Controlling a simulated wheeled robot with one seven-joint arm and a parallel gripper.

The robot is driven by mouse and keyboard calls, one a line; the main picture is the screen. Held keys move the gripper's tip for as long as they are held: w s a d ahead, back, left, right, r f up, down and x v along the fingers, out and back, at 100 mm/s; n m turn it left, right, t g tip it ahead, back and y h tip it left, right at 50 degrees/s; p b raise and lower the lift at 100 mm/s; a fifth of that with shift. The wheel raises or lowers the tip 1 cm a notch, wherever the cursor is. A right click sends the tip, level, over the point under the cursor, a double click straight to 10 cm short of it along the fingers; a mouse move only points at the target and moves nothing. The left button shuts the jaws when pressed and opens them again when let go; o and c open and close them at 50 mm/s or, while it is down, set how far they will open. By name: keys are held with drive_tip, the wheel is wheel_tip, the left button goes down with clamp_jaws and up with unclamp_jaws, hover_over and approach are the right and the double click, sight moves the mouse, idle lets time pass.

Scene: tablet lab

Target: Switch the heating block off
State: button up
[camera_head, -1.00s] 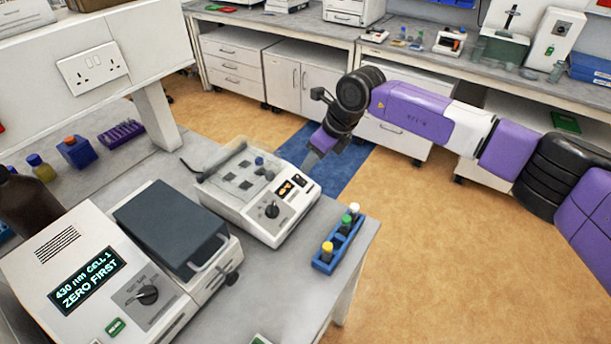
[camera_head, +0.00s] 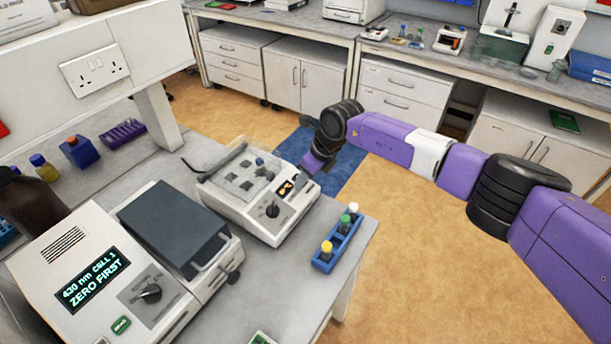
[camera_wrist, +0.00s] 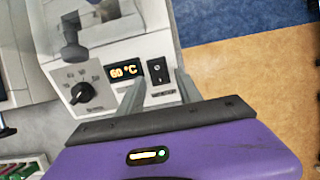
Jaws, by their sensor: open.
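The heating block (camera_head: 238,209) is a white box on the bench, with a lit display (camera_head: 286,188) and a black knob (camera_head: 272,210). In the wrist view its display (camera_wrist: 123,70) reads 60 °C. The black rocker switch (camera_wrist: 157,71) sits just right of the display, with a small mark at its upper end. My gripper (camera_head: 304,180) is at the right end of the block's front panel and hides the switch in the head view. In the wrist view my gripper (camera_wrist: 161,82) is open and empty, its two fingers apart on either side below the switch. Contact cannot be told.
A blue rack (camera_head: 338,246) with capped vials stands right of the block near the bench edge. A white instrument with a dark lid (camera_head: 172,228) stands at the left front. A purple rack (camera_head: 122,134) and bottles are behind. Open floor lies to the right.

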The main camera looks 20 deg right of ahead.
clamp_jaws()
drive_tip(key=b, duration=0.1)
drive_tip(key=g+h+b, duration=0.1)
drive_tip(key=shift+w+a+f+b, duration=0.15)
drive_tip(key=shift+w+b, duration=0.15)
drive_tip(key=shift+b, duration=0.05)
drive_tip(key=shift+r+g+h+b, duration=0.25)
drive_tip(key=shift+g+h+b, duration=0.05)
drive_tip(key=shift+g+b, duration=0.35)
drive_tip(key=shift+r, duration=0.1)
unclamp_jaws()
